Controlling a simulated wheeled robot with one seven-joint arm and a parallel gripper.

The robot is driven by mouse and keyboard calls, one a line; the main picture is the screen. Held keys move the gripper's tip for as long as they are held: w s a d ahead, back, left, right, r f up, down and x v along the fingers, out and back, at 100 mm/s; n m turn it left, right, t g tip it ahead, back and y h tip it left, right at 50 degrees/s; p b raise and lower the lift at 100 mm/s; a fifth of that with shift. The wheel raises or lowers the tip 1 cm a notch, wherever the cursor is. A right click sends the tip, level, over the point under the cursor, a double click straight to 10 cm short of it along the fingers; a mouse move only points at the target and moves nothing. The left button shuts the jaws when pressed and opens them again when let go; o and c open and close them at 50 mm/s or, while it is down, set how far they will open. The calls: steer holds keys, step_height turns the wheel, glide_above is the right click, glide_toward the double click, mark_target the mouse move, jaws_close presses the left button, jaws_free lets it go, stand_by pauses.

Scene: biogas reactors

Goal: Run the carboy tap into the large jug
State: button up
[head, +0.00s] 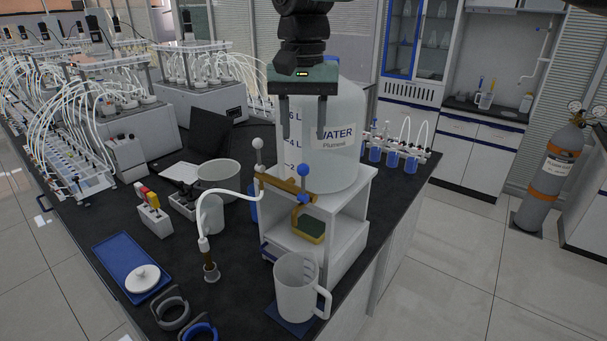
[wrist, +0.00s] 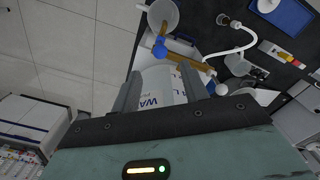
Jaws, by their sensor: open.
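The carboy (head: 345,155), a large translucent bottle labelled WATER, stands on a white stand (head: 330,205). On its front is a brass tap bar (head: 285,185) with a blue knob (head: 303,170) at the right and a pale knob (head: 258,144) at the left. The large jug (head: 295,290), translucent with a handle at right, stands upright below the blue-knob side, on a blue mat (head: 284,320). My gripper (head: 303,137) is open and empty, fingers down, above the blue knob in the head view. In the wrist view, the blue knob (wrist: 160,46) and jug (wrist: 163,14) lie beyond the fingertips.
A white hose (head: 230,193) runs from the tap's left side to a small fitting (head: 211,272) on the bench. A sponge (head: 311,228) sits in the stand. A beaker (head: 210,214), a wide bowl (head: 219,174) and a blue tray (head: 128,262) stand left.

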mark_target(303, 173)
step_height(303, 173, down, 11)
steer(key=p, duration=0.2)
steer(key=shift+f+p, duration=0.15)
steer(key=shift+p, duration=0.2)
steer(key=shift+c, duration=0.2)
jaws_close()
